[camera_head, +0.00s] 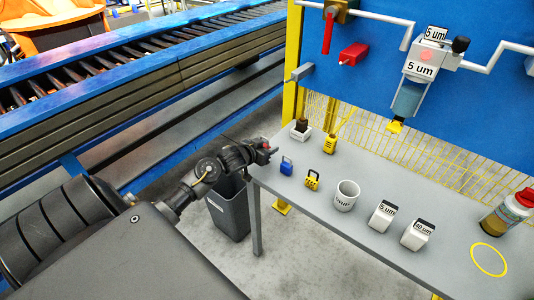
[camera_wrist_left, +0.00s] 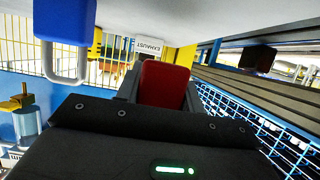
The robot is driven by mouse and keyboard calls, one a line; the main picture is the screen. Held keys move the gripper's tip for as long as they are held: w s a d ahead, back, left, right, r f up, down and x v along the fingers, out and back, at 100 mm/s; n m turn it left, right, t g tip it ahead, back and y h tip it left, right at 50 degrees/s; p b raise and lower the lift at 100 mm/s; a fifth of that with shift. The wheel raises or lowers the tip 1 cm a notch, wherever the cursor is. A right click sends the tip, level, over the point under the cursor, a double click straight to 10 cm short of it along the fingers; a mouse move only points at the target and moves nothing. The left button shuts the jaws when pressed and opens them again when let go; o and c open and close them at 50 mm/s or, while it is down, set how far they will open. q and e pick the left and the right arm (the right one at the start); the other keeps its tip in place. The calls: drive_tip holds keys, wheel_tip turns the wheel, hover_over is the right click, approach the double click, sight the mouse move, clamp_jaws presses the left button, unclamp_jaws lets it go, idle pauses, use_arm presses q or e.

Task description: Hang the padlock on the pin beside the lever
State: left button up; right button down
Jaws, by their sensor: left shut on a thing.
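My left gripper (camera_head: 268,149) is at the table's left edge, shut on a red block that looks like a padlock body. In the left wrist view the red padlock (camera_wrist_left: 165,84) sits between the fingers; its shackle is hidden. A blue padlock (camera_head: 286,167) stands on the table close by, and it also shows in the left wrist view (camera_wrist_left: 65,20). A yellow padlock (camera_head: 311,182) stands beside it. On the blue panel are a red lever (camera_head: 328,33) and a red handle-like piece (camera_head: 353,54). I cannot make out the pin. My right gripper is not in view.
The grey table (camera_head: 347,255) holds a white mug (camera_head: 346,196), two white labelled blocks (camera_head: 382,216) and a bottle (camera_head: 508,212). A dark bin (camera_head: 229,208) is below my arm. A yellow post (camera_head: 293,60) edges the panel.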

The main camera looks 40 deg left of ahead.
use_arm(q)
drive_tip(key=shift+w+a+f, duration=0.15)
drive_tip(key=shift+f, duration=0.1)
drive_tip(key=f, duration=0.1)
drive_tip(key=p, duration=0.1)
drive_tip(key=f, duration=0.1)
drive_tip(key=shift+w+a+f+p, duration=0.25)
drive_tip(key=shift+f+p, duration=0.05)
drive_tip(key=shift+f, duration=0.35)
drive_tip(key=shift+f, duration=0.2)
drive_tip(key=o, duration=1.1)
